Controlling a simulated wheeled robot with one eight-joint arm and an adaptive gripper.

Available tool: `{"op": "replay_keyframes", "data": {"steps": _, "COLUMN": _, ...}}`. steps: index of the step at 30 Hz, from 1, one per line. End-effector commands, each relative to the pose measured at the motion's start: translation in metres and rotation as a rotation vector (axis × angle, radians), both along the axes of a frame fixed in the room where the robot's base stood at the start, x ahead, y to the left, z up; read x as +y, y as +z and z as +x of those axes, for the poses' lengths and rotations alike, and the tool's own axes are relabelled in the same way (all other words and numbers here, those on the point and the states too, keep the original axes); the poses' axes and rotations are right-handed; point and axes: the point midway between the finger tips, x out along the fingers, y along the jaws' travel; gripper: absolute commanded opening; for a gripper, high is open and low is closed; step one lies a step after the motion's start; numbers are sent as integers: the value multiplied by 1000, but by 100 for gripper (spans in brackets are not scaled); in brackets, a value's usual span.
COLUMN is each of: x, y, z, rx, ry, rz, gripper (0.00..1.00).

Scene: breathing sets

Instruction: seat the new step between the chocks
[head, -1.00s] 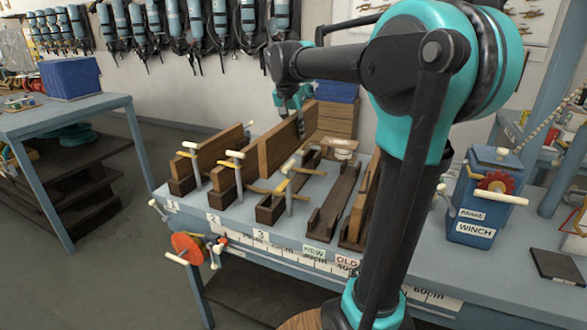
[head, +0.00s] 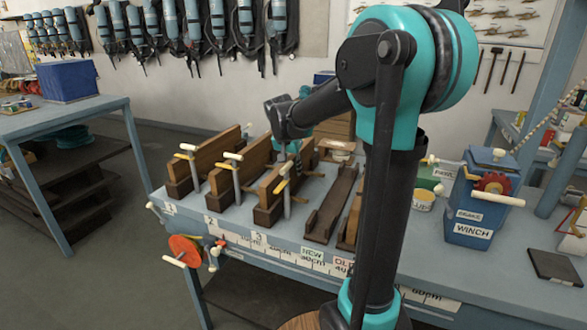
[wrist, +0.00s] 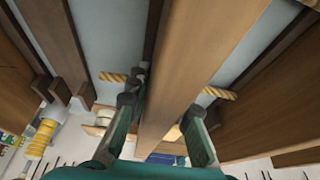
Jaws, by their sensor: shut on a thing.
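The new step, a brown wooden plank (head: 284,183), stands on edge at the third place, lined up with the dark wooden chocks (head: 268,217). Its near end appears down between the chock walls; I cannot tell whether it rests fully on the bottom. My gripper (head: 293,150) is shut on the plank's upper part, toward its far end. In the wrist view, the plank (wrist: 190,65) runs between the two fingers of my gripper (wrist: 160,110). A clamp with a yellow handle (head: 282,187) stands at the near chock. The far chock is mostly hidden.
Planks stand in the first place (head: 214,154) and second place (head: 240,171), each with a clamp. The trough above the NEW label (head: 312,253) is empty. A plank stands above the OLD label (head: 343,263). A blue winch (head: 482,205) is at right. Rope (wrist: 218,93) crosses below the plank.

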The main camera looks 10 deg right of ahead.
Motion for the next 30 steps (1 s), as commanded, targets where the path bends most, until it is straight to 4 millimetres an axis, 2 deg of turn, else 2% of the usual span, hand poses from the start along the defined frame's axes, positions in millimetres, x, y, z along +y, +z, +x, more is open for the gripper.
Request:
{"op": "replay_keyframes", "data": {"steps": 9, "x": 0, "y": -2, "z": 0, "rx": 0, "ry": 0, "rz": 0, "gripper": 0}}
{"op": "replay_keyframes", "data": {"steps": 10, "x": 0, "y": -2, "z": 0, "rx": 0, "ry": 0, "rz": 0, "gripper": 24}}
{"op": "replay_keyframes", "data": {"steps": 14, "x": 0, "y": -2, "z": 0, "rx": 0, "ry": 0, "rz": 0, "gripper": 41}}
{"op": "replay_keyframes", "data": {"steps": 24, "x": 0, "y": 0, "z": 0, "rx": 0, "ry": 0, "rz": 0, "gripper": 42}}
{"op": "replay_keyframes", "data": {"steps": 30, "x": 5, "y": 22, "z": -8, "rx": 0, "ry": 2, "rz": -1, "gripper": 42}}
